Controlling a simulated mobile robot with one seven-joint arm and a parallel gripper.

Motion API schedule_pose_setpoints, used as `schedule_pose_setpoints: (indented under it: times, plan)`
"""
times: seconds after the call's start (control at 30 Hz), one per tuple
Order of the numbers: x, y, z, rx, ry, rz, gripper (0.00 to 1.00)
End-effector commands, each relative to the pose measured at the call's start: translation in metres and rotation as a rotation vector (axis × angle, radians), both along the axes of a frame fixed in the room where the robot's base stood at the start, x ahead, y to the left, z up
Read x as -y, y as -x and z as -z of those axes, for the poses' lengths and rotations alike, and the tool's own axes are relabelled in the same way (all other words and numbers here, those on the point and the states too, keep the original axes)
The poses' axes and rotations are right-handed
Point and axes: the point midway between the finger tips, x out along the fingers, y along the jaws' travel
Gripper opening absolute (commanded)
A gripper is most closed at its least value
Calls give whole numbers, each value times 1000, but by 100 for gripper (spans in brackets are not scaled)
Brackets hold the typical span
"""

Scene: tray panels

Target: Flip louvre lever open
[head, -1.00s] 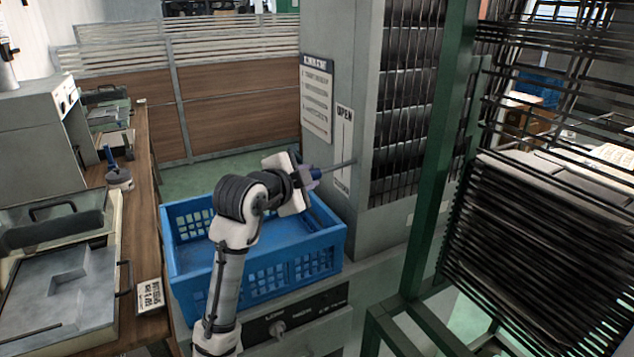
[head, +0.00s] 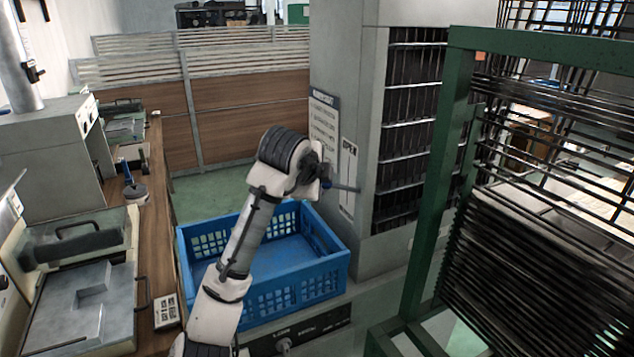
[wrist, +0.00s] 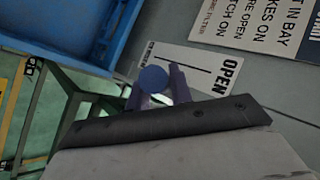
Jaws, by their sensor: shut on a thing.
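The louvre lever (head: 345,187) is a thin dark rod standing out from the grey cabinet beside a white "OPEN" label plate (head: 347,165). Its outer end sits slightly higher than its cabinet end. My gripper (head: 325,182) is at the outer end, mostly hidden by my wrist in the head view. In the wrist view the lever's round blue knob (wrist: 152,79) sits between the two purple fingers of my gripper (wrist: 157,90), which is shut on it. The "OPEN" label plate (wrist: 195,70) shows just behind the knob.
A blue crate (head: 335,262) stands below my arm. The grey cabinet (head: 383,240) with dark louvre slats (head: 412,130) is to the right. A green frame (head: 437,170) with racks stands further right. A wooden bench (head: 160,230) lies left.

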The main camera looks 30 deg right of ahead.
Motion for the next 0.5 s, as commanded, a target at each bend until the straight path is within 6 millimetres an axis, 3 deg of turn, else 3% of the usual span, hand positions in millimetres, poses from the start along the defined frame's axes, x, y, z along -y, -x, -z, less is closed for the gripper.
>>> schedule_pose_setpoints:
  times: [0.37,0.4,0.5]
  plan:
    - [0,-1,-3,8,-2,-2,0]
    - [0,-1,-3,9,-1,-2,27]
    - [0,-1,-3,8,-1,-2,40]
